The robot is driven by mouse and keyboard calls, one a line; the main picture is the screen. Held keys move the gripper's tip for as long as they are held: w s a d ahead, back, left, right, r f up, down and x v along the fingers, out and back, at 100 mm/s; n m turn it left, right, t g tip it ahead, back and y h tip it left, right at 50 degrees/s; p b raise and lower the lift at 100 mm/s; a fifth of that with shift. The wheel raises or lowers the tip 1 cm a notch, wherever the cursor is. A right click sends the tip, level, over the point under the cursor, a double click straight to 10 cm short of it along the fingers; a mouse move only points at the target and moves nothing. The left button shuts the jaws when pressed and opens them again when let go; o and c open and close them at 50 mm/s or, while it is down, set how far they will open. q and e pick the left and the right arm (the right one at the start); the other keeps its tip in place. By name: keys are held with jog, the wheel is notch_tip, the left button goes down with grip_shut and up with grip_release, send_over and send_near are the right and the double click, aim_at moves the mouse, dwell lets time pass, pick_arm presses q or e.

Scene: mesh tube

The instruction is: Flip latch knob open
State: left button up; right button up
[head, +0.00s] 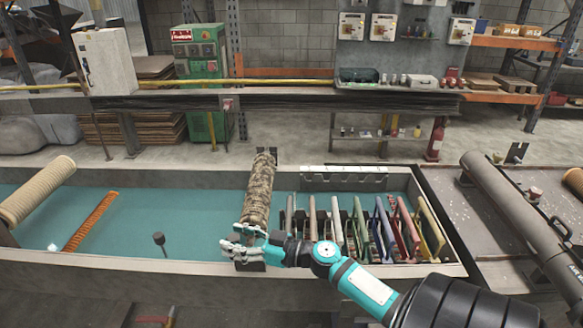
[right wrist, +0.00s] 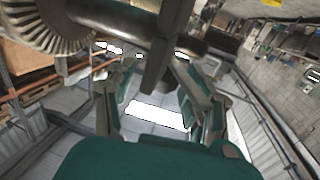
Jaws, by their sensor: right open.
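The mesh tube (head: 260,190) is a mottled brown cylinder lying across the teal-floored trough (head: 200,215). My right gripper (head: 238,243) is at its near end, by the trough's front edge. In the right wrist view the right gripper's fingers (right wrist: 158,110) are spread, with nothing visible between them. A dark bar (right wrist: 160,60) and a dark rounded tube part (right wrist: 120,18) lie just beyond the fingers. I cannot tell which part is the latch knob; the gripper hides part of the tube's near end. A black knob on a stem (head: 158,239) stands left of the gripper. My left gripper is not in view.
Several coloured upright frames (head: 360,225) stand right of the tube, close to my right arm. An orange ribbed tube (head: 91,220) and a tan roll (head: 36,190) lie at the left. A grey pipe (head: 515,205) is at the right. The trough's left middle is mostly clear.

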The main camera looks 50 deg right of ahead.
jog(key=a+f+b+v, duration=0.1)
jog(key=b+v, duration=0.5)
jog(key=v, duration=1.1)
pick_arm(q)
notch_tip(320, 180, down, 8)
jog(key=b, duration=0.1)
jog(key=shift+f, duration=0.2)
pick_arm(e)
jog(key=a+f+m+g+h, duration=0.1)
jog(key=a+f+m+g, duration=0.1)
jog(key=f, duration=1.1)
jog(key=s+a+f+m+g+h, duration=0.1)
jog(key=f+g, duration=0.4)
jog(key=f, duration=0.9)
jog(key=shift+s+a+f+m+h, duration=0.2)
jog(key=shift+a+m+h, duration=0.35)
jog(key=shift+a, duration=0.7)
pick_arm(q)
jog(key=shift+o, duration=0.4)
